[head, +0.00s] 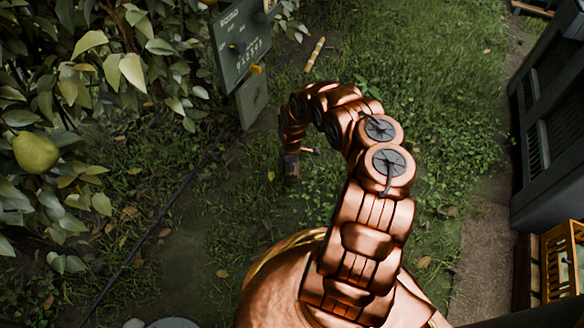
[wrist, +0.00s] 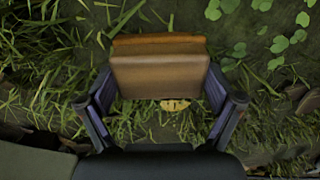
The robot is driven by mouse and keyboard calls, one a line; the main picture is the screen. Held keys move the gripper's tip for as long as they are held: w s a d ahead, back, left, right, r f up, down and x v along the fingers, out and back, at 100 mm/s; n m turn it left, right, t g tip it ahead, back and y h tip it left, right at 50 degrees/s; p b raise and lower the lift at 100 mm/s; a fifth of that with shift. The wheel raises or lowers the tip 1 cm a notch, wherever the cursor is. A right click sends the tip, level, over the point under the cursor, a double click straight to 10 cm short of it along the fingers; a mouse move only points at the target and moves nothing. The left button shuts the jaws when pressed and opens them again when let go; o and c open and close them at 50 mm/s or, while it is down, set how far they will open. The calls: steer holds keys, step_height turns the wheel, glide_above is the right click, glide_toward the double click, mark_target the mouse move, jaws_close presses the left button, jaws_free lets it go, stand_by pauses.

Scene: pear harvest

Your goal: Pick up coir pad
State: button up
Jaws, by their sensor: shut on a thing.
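The coir pad (wrist: 160,75) is a brown, block-shaped piece with a more orange far edge in the wrist view. My gripper (wrist: 160,92) has one dark finger on each side of it and is shut on it. Grass and soil show around and below the pad. In the head view my copper arm arches forward and down, and my gripper (head: 292,168) hangs over the grass at left of centre. The pad cannot be made out clearly in the head view.
A leafy tree with a pear (head: 36,152) fills the left. A green panel (head: 240,45) stands near the top centre. A yellow stick (head: 314,54) lies on the grass. A dark cabinet (head: 545,120) and a yellow crate (head: 563,260) stand at right. A thin dark line (head: 140,250) crosses the ground.

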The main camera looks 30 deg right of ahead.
step_height(320, 180, up, 2)
steer(key=shift+r+p, duration=0.1)
steer(key=shift+p, duration=0.35)
steer(key=shift+s+a+r+p, duration=0.15)
steer(key=shift+s+a+p, duration=1.4)
steer(key=shift+s, duration=0.55)
steer(key=shift+s+a+r+p, duration=0.15)
steer(key=shift+s+a+p, duration=1.15)
steer(key=shift+s+a, duration=0.65)
steer(key=shift+s+a+r+p, duration=0.15)
steer(key=shift+s+a+p, duration=1.3)
steer(key=shift+s, duration=0.75)
steer(key=o, duration=0.6)
steer(key=c, duration=0.4)
